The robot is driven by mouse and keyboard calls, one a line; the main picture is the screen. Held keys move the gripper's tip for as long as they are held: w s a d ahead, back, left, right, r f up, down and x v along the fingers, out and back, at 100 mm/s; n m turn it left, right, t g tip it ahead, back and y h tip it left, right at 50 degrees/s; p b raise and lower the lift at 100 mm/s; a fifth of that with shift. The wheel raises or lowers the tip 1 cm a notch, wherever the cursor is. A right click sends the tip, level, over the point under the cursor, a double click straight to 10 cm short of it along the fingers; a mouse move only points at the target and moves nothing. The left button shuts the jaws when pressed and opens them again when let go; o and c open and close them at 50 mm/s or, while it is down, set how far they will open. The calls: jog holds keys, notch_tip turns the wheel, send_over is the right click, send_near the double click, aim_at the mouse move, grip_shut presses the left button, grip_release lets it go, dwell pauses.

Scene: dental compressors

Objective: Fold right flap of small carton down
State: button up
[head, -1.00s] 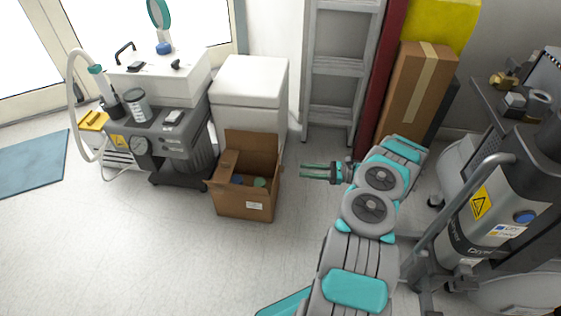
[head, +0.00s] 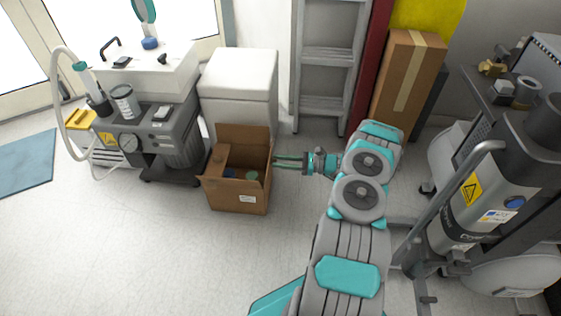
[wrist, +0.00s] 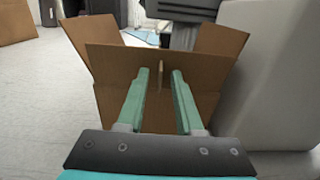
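The small carton (head: 238,196) stands open on the floor, left of my gripper in the head view. Its back flap (head: 243,138) stands up, and its left flap (head: 219,161) is raised. In the head view, the right side is seen almost edge-on at my fingertips. My gripper (head: 275,160) points left at that side, its fingers level and apart. In the wrist view, a brown panel of the carton (wrist: 110,62) lies across the view behind my two parted fingers (wrist: 160,72), with raised flaps to either side. Contact cannot be told.
A white bin (head: 238,85) stands behind the carton, and a compressor cart (head: 150,135) to its left. A ladder (head: 330,75) and a tall box (head: 408,80) lean behind my arm. A grey dryer unit (head: 480,200) stands right. Floor in front of the carton is clear.

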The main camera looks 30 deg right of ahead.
grip_shut()
dwell(1.4)
